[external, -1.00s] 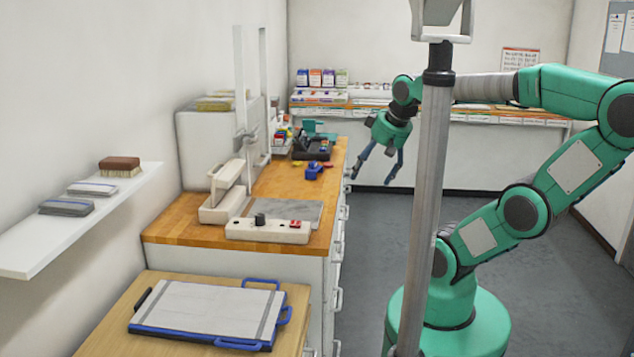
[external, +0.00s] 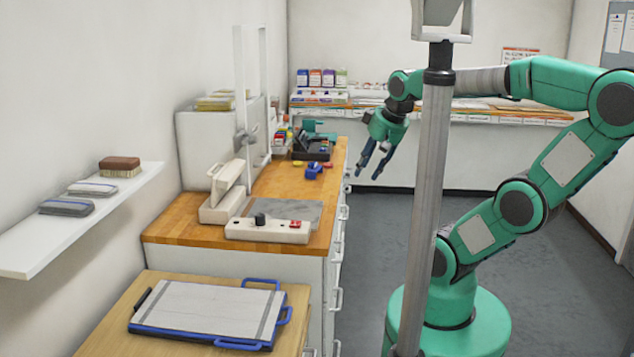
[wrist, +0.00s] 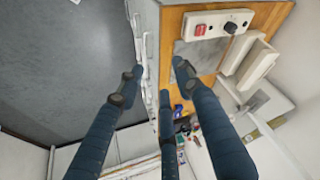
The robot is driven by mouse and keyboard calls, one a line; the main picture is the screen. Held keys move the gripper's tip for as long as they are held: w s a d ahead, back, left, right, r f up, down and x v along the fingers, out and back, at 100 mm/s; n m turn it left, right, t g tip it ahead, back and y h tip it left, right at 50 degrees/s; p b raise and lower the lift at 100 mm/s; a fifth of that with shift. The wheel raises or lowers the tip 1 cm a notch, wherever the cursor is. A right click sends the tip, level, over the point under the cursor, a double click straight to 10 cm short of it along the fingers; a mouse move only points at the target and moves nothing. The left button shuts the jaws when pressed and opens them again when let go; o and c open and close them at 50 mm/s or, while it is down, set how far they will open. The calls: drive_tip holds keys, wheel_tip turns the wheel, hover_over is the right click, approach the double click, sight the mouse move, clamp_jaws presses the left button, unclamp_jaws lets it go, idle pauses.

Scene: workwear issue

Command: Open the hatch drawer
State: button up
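A white drawer cabinet (external: 327,275) stands under the wooden counter, with several white bar handles (external: 337,299) on its right-hand face. The handles (wrist: 137,28) also show in the wrist view, left of the counter edge. The drawer fronts are seen very obliquely; none visibly stands out, and I cannot tell which is the hatch drawer. My gripper (external: 370,178) hangs in the air right of the counter's far part, fingers pointing down. In the wrist view its blue fingers (wrist: 156,72) are spread and empty, with the cabinet face and counter edge behind them. No contact with a handle is visible.
The wooden counter (external: 185,225) carries a beige switch box (external: 268,230), a clamp-like device (external: 227,190) and small items. A lower table (external: 105,335) with a blue-framed board (external: 205,310) is in front. The grey floor (external: 385,235) right of the cabinet is clear.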

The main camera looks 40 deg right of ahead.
drive_tip(key=w+d+m+g+y+p, duration=0.2)
drive_tip(key=w+d+m+g+y, duration=0.15)
drive_tip(key=w+m, duration=1.15)
drive_tip(key=w+d+f+m+t+y+p, duration=0.1)
drive_tip(key=w+d+f+m+y+p, duration=0.15)
drive_tip(key=w+d+f+m, duration=0.7)
drive_tip(key=w+d+f+m+t+y+p, duration=0.1)
drive_tip(key=w+d+f+m+y, duration=0.4)
drive_tip(key=w+d, duration=0.75)
drive_tip(key=d+f+m+t+p, duration=0.1)
drive_tip(key=d+f+m+t, duration=0.2)
drive_tip(key=d+f+m, duration=0.4)
drive_tip(key=w+d+f+m+t+p, duration=0.1)
drive_tip(key=d+f+m+t, duration=0.3)
drive_tip(key=d+f, duration=1.1)
wheel_tip(320, 180, down, 6)
drive_tip(key=m, duration=0.3)
drive_tip(key=shift+w+d+r+m, duration=0.15)
drive_tip(key=shift+w+d+m, duration=0.1)
drive_tip(key=shift+d+m, duration=0.15)
drive_tip(key=shift+w+a, duration=0.1)
drive_tip(key=b+x, duration=0.2)
drive_tip(key=x, duration=1.1)
drive_tip(key=shift+w, duration=0.25)
